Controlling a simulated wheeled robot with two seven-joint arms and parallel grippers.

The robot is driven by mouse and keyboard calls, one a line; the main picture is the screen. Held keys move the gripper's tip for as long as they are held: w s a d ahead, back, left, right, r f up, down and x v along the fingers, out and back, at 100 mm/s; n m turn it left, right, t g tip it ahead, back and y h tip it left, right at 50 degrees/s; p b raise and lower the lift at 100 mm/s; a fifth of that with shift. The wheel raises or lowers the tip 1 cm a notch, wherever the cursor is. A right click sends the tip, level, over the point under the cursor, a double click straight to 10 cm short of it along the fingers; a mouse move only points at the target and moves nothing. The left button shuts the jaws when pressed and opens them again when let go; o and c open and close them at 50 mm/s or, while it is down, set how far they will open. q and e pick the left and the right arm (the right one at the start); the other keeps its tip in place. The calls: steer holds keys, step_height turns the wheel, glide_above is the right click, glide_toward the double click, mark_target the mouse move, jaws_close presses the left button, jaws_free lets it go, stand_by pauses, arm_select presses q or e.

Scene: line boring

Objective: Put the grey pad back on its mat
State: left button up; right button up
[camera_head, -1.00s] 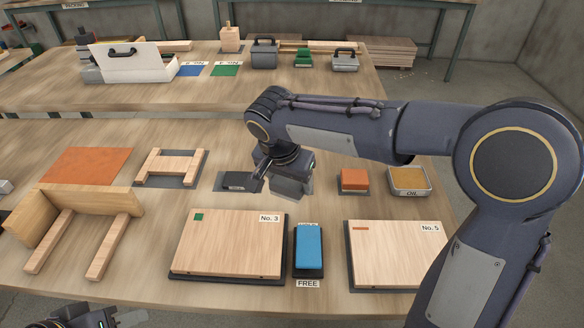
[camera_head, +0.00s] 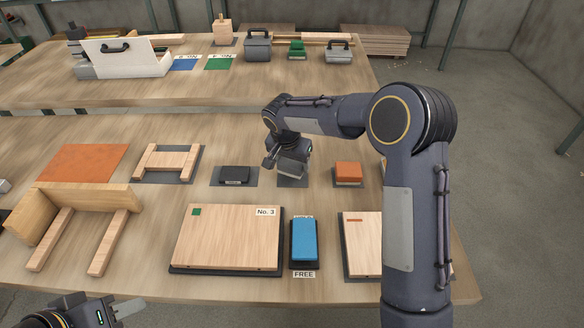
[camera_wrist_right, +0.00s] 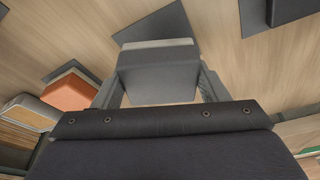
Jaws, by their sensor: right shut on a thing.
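The grey pad (camera_head: 291,166) is a block between the fingers of my right gripper (camera_head: 284,158), which is shut on it. In the right wrist view the pad (camera_wrist_right: 158,72) sits between the two fingers. A dark grey mat (camera_head: 293,183) shows just below the pad, between the black block and the orange pad. In the wrist view this mat (camera_wrist_right: 152,22) reaches past the pad's far edge, and the pad covers the rest. I cannot tell whether the pad touches the mat. My left gripper (camera_head: 122,308) is at the lower left edge, its fingers only partly visible.
A black block (camera_head: 234,174) on its own mat stands left of the pad, an orange pad (camera_head: 348,170) to the right. Board No. 3 (camera_head: 228,238) and a blue block (camera_head: 304,241) lie in front. My right arm hides part of the table's right side.

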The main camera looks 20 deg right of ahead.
mark_target(292, 170)
step_height(292, 170, down, 3)
steer(key=shift+f, duration=0.1)
steer(key=o, duration=0.9)
steer(key=shift+o, duration=0.2)
